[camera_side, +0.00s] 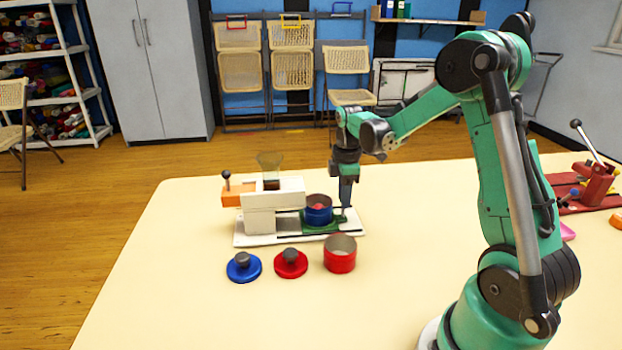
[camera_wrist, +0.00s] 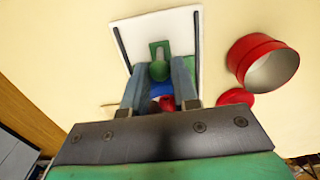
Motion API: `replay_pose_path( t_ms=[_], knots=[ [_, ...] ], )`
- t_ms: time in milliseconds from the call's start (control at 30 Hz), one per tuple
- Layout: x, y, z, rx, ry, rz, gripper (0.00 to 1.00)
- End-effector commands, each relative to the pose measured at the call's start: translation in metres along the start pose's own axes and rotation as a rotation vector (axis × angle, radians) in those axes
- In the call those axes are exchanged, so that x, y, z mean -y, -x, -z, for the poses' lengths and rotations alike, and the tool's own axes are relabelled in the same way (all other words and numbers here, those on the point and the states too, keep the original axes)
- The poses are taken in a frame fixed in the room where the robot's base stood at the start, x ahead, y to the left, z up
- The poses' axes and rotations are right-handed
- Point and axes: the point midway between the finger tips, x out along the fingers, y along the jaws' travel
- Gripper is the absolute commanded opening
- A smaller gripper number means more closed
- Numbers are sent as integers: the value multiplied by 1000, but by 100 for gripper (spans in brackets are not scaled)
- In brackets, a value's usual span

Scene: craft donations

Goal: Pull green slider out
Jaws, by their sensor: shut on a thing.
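The green slider (camera_side: 322,228) lies on the white base of a dispenser (camera_side: 268,205) in the side view, with its handle end towards the right. A blue tin (camera_side: 319,216) with something red in it sits on the slider. My gripper (camera_side: 345,214) points down at the slider's right end and is shut on its green handle. In the wrist view, my gripper (camera_wrist: 159,74) has its fingers on either side of the green handle (camera_wrist: 159,70). The blue tin is mostly hidden behind the gripper there.
In front of the dispenser are a blue lid (camera_side: 244,267), a red lid (camera_side: 290,264) and an open red tin (camera_side: 340,254). An orange part with a knob (camera_side: 232,198) sticks out at the left. A red lever press (camera_side: 590,185) stands far right.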

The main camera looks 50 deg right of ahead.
Motion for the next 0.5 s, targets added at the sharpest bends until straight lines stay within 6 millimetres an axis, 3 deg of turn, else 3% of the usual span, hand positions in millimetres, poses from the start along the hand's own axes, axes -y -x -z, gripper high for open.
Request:
replay_pose_path(
  t_ms=[500],
  knots=[
    [-1, 0, -40, 1, -2, -3, 0]
  ],
)
